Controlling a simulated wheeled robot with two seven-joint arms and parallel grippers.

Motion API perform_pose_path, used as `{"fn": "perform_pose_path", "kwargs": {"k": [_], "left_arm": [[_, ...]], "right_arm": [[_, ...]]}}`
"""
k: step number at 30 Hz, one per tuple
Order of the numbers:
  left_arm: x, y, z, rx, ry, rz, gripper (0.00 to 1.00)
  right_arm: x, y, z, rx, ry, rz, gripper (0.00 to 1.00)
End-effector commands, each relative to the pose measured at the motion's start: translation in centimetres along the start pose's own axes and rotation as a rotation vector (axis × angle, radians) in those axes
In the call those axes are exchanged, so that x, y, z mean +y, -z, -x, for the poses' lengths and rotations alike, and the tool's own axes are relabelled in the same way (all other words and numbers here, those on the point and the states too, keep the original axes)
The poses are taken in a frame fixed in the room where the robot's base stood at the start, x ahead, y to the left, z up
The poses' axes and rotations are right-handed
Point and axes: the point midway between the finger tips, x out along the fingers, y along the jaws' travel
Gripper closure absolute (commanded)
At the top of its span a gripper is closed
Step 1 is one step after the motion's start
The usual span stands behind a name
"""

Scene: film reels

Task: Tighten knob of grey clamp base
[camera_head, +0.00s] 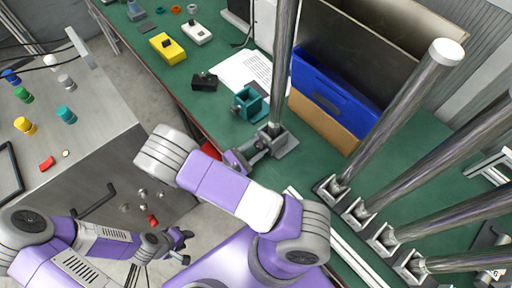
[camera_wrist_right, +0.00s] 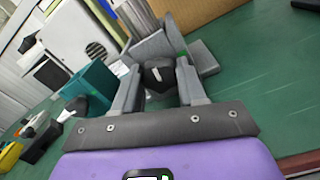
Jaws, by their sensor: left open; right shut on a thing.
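The grey clamp base (camera_head: 287,146) stands on the green table with a tall metal post rising from it. In the right wrist view its grey body (camera_wrist_right: 152,46) is just ahead of the fingers. Its dark knob (camera_wrist_right: 158,76), with a white mark, sits between the two fingers. My right gripper (camera_head: 262,146) reaches the clamp base from the left and is shut on the knob; its fingers also show in the wrist view (camera_wrist_right: 159,68). My left gripper (camera_head: 184,246) is open and empty, low beside the grey cabinet, away from the table.
A teal clamp (camera_head: 244,105) stands just behind the grey base. A blue bin (camera_head: 330,100) and cardboard box (camera_head: 322,124) are behind right. Several posts in clamp bases (camera_head: 354,211) line the right. A black box (camera_head: 204,82) and yellow box (camera_head: 167,48) lie further back.

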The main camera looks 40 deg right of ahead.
Motion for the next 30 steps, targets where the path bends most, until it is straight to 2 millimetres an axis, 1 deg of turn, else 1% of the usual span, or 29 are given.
{"fn": "perform_pose_path", "kwargs": {"k": [3, 9, 24, 25, 29, 30], "left_arm": [[-0.03, 0.01, -0.09, 0.0, 0.0, 0.0, 0.57], [-0.05, 0.01, -0.14, 0.0, 0.0, 0.0, 0.57], [-0.06, 0.0, -0.16, 0.0, 0.0, 0.0, 0.57], [-0.06, 0.0, -0.16, 0.0, 0.0, 0.0, 0.57], [-0.06, 0.01, -0.15, 0.0, 0.0, 0.0, 0.57], [-0.06, 0.01, -0.15, 0.0, 0.0, 0.0, 0.57]], "right_arm": [[-0.04, 0.11, 0.07, 0.003, 0.0, -0.057, 0.9], [-0.05, 0.1, 0.05, 0.002, 0.0, -0.116, 0.9], [-0.06, 0.12, 0.07, 0.004, 0.001, -0.134, 0.9], [-0.06, 0.12, 0.07, 0.004, 0.001, -0.134, 0.55], [-0.04, 0.09, 0.05, 0.003, 0.0, -0.134, 0.35], [-0.03, 0.08, 0.05, 0.003, 0.0, -0.134, 0.34]]}}
